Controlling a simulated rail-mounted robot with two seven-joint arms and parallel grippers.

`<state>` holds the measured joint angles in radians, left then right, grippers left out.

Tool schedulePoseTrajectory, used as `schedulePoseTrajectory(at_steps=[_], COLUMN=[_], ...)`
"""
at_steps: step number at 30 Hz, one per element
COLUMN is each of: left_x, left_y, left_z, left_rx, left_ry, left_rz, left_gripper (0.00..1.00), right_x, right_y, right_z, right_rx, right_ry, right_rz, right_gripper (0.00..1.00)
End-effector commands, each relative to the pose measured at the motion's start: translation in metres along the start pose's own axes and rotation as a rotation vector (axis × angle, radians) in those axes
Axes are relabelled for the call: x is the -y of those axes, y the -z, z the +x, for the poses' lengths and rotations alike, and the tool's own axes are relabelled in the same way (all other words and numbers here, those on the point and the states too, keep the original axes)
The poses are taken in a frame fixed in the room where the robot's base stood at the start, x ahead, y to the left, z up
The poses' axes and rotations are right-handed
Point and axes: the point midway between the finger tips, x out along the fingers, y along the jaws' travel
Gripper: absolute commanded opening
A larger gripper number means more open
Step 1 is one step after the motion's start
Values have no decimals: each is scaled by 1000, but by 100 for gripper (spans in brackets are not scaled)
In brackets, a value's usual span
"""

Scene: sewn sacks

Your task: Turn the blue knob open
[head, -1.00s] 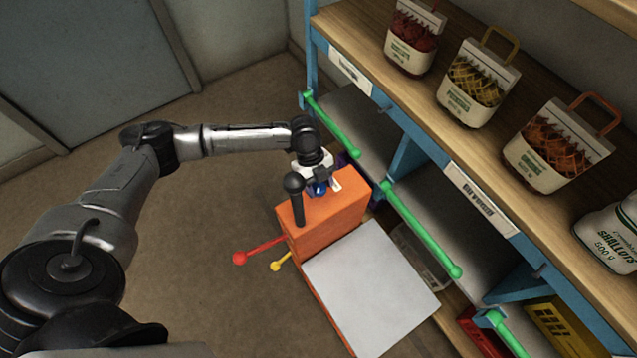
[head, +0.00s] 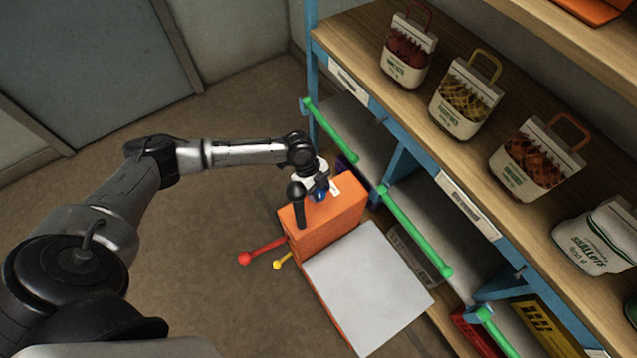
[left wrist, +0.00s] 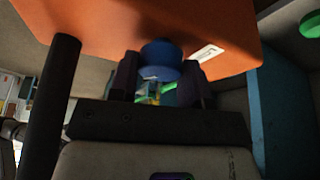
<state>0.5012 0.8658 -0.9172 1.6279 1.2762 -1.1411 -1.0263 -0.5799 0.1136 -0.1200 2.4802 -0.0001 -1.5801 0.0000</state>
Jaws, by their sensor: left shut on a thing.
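The blue knob (head: 320,194) sits on top of the orange box (head: 335,218), beside a black upright post with a rounded top (head: 298,205). My left gripper (head: 321,185) comes down over the knob from above and is shut on it. In the left wrist view the knob (left wrist: 161,60) shows between the two dark fingers (left wrist: 160,80), against the orange surface (left wrist: 225,25) with a small white label. The fingers partly hide the knob in the head view. My right gripper is in neither view.
A red-tipped lever (head: 245,258) and a yellow-tipped lever (head: 278,264) stick out of the box's left side. A white platform (head: 370,285) adjoins it in front. A blue-framed shelf with green rails (head: 418,232) and produce sacks (head: 465,97) stands close on the right. The floor at left is clear.

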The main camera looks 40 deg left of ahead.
Motion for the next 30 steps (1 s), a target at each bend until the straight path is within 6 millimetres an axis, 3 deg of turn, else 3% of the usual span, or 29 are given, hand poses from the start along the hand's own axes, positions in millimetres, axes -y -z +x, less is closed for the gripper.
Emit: schedulePoseTrajectory(at_steps=[1,9,28,29,30], left_x=[-1,-1,0,0,0], left_y=[2,2,0,0,0], left_z=[-5,-3,0,0,0], left_rx=[-1,-1,-1,-1,-1], left_ry=[8,58,79,79,79], left_rz=[-28,-143,-189,-189,-189], left_gripper=[20,20,20,45,49], right_x=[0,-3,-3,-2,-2], right_y=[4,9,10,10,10], right_z=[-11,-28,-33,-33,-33], right_rx=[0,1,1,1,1], right_ry=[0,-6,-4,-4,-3], right_rz=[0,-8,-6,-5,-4], right_gripper=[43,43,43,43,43])
